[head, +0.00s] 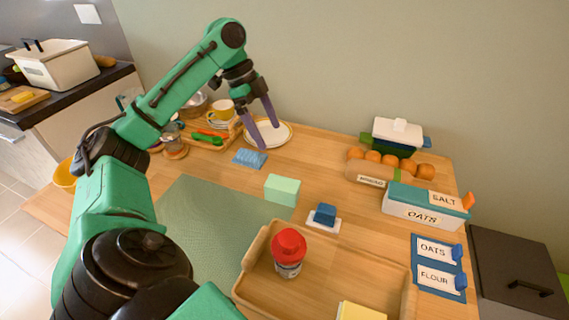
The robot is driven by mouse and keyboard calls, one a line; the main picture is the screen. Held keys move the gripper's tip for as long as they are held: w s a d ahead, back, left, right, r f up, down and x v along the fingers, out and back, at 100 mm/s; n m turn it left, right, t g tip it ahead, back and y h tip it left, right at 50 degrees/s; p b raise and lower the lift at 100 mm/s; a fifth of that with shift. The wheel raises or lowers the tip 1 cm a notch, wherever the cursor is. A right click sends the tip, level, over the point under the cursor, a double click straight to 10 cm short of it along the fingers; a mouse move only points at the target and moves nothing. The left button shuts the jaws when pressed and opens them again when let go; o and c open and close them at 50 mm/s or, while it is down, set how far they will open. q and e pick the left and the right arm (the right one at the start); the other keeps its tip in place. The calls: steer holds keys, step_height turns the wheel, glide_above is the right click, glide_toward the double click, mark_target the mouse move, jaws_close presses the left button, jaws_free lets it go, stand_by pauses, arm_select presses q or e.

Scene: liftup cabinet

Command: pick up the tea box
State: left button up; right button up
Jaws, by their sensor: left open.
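No box in the head view carries a readable tea label. A plain mint-green box (282,190) stands on the wooden table at the far right corner of the green mat; I cannot tell for sure that it is the tea box. My left gripper (268,136) has purple fingers, spread apart with nothing between them. It hangs over the white plate (284,138) at the back, beyond the mint-green box and apart from it. My right gripper is not in view.
A blue sponge (249,158) lies near the plate. A wooden tray (262,245) holds a red-capped jar (289,252) and a yellow block (360,312). A small blue block (325,213) sits right of the mint-green box. Labelled containers (424,208) stand at right. The green mat (205,215) is bare.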

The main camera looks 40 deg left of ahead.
arm_select(q)
steer(key=b, duration=0.4)
glide_toward(286, 192)
steer(key=a, duration=0.1)
steer(key=w+a, duration=0.2)
steer(key=shift+a+r, duration=0.2)
steer(key=shift+r, duration=0.2)
steer(key=shift+f, duration=0.2)
steer(key=b+x, duration=0.2)
steer(key=x, duration=1.1)
steer(key=shift+s+d+f, duration=0.15)
steer(key=shift+d+f, duration=0.05)
steer(key=shift+f, duration=0.15)
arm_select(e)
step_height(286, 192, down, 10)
arm_select(q)
steer(key=shift+f+p, duration=0.1)
steer(key=shift+p, duration=0.3)
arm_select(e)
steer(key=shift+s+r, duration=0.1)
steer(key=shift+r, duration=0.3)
arm_select(q)
steer(key=shift+c, duration=0.3)
steer(key=shift+f, duration=0.1)
steer(key=c, duration=1.4)
steer(key=shift+o, duration=0.2)
